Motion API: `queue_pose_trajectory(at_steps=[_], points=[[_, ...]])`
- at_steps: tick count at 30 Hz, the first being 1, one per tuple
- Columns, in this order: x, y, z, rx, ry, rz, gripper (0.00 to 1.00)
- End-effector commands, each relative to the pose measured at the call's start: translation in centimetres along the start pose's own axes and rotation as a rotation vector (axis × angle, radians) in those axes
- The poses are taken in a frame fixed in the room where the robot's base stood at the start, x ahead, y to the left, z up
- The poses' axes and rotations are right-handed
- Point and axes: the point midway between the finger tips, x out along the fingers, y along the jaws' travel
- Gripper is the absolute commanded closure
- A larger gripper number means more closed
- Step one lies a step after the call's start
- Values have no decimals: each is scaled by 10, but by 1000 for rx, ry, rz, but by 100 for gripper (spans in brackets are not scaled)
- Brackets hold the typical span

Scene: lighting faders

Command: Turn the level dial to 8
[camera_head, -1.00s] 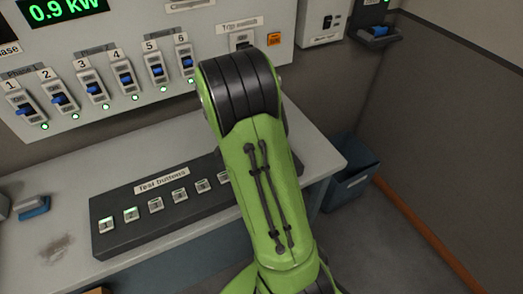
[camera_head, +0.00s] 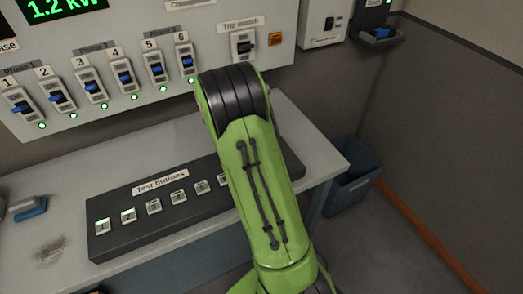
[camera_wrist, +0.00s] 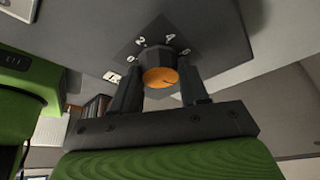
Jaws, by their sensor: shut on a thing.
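The level dial (camera_wrist: 160,68) is a round dark knob with an orange face in the wrist view. Printed numbers, among them 2 and 4, stand around it on a grey plate. My gripper (camera_wrist: 163,90) has one finger on each side of the knob and is shut on it. The dial's setting cannot be read clearly. In the head view my green arm hides the gripper, and I cannot see the dial there.
A wall panel (camera_head: 215,50) carries numbered blue switches with green lights and a display (camera_head: 65,7) reading 1.2 kW. A test button box (camera_head: 110,240) lies on the grey bench (camera_head: 310,160). A blue-grey bin (camera_head: 350,190) stands at its right end.

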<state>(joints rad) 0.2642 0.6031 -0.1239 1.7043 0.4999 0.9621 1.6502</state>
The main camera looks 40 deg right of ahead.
Motion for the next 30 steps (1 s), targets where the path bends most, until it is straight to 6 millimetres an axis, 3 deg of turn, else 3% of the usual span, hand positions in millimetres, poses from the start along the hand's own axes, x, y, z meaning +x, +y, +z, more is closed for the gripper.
queue_pose_trajectory(at_steps=[21, 22, 26, 30], points=[[2, 1, 1, 57, 1, 32, 86], [2, 1, 1, 57, 1, 32, 51], [1, 1, 1, 58, 1, 30, 31], [1, 0, 1, 59, 0, 29, 31]])
